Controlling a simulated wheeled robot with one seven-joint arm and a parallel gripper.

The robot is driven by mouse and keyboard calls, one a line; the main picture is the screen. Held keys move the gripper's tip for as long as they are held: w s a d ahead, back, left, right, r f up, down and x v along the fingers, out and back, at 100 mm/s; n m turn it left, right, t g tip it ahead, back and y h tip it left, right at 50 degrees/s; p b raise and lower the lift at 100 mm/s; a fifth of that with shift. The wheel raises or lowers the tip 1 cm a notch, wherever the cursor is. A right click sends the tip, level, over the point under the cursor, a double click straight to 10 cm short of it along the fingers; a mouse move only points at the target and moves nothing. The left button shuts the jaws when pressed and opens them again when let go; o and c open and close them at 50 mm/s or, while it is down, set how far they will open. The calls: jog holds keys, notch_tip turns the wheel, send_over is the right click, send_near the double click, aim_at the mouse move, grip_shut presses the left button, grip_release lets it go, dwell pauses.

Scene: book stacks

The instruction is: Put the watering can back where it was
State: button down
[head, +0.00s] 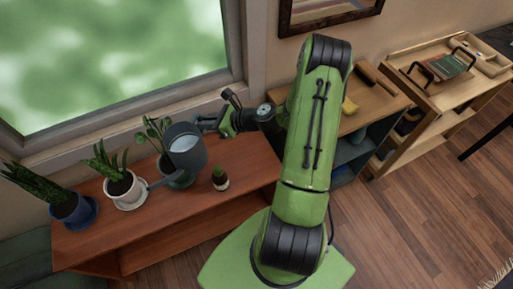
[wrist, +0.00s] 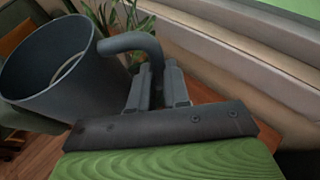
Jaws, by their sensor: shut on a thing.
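The watering can (head: 187,152) is a blue-grey cylinder with a long spout, held above the wooden shelf in front of the window. Its open top faces the head camera, and its body (wrist: 62,72) fills the left of the wrist view. My gripper (head: 208,123) reaches in from the right and is shut on the can's curved handle (wrist: 132,42). In the wrist view the fingers (wrist: 158,88) close around the handle's end. The can hides part of a potted plant (head: 153,130) behind it. Whether its base touches anything is hard to tell.
The shelf (head: 210,210) also holds a snake plant in a blue pot (head: 75,208), a plant in a white pot (head: 122,187) and a small cactus (head: 220,178). Bare shelf top lies to the right and along the front. The window (head: 100,60) is close behind.

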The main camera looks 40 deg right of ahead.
jog(key=s+d+f+m+t+h+b, duration=0.1)
jog(key=d+f+m+h+b, duration=0.45)
jog(key=d, duration=0.55)
jog(key=s+d+f+m+t+h+b, duration=0.1)
jog(key=d+f+m+h+b, duration=0.45)
jog(key=d, duration=0.55)
jog(key=shift+n, duration=0.8)
notch_tip(320, 180, down, 12)
jog(key=b, duration=0.4)
jog(key=shift+a+r+b, duration=0.1)
jog(key=shift+r+b, duration=0.1)
jog(key=shift+b, duration=0.15)
jog(key=shift+r, duration=0.15)
jog(key=c, duration=1.5)
grip_release()
jog(key=shift+f, duration=0.2)
jog(key=o, duration=0.4)
jog(key=shift+r, duration=0.1)
